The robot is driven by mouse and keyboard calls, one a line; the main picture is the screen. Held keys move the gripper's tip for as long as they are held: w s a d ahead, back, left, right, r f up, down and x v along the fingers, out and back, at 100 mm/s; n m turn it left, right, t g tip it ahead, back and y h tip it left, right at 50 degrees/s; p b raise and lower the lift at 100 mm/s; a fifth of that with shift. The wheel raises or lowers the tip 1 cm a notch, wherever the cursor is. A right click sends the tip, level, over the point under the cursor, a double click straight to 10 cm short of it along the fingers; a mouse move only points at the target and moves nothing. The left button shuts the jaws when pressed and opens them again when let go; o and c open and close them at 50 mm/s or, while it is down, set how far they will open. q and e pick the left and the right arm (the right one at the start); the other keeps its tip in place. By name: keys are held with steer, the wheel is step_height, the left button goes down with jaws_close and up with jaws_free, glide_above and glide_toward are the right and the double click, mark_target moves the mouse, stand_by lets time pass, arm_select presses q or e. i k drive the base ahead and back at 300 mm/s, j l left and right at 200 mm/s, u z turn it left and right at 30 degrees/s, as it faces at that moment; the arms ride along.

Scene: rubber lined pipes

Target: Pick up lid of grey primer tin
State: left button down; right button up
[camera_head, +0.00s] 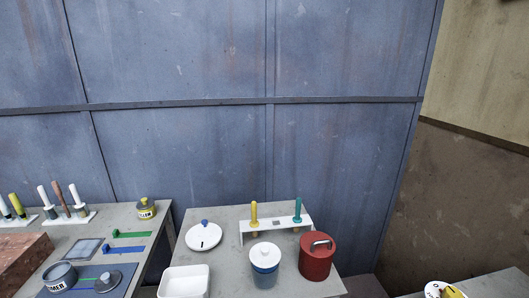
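A grey tin (60,276) with a white label stands at the bottom left; the label is only partly readable. Its top looks open and dark inside. A round grey lid-like piece with a knob (108,279) lies just to its right, apart from the tin, on a dark blue mat (125,289). A second tin with a yellow label (146,209) stands at the back of the same bench. Neither of my grippers shows in the head view.
Brush-like tools (60,202) stand in white racks at the left. A rusty red block (20,258) lies left of the tin. The middle table holds a white tray (184,282), white lid (204,236), blue-white pot (265,264) and red canister (317,260). A wall stands behind.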

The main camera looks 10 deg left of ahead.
mark_target(106, 282)
steer(key=u, duration=2)
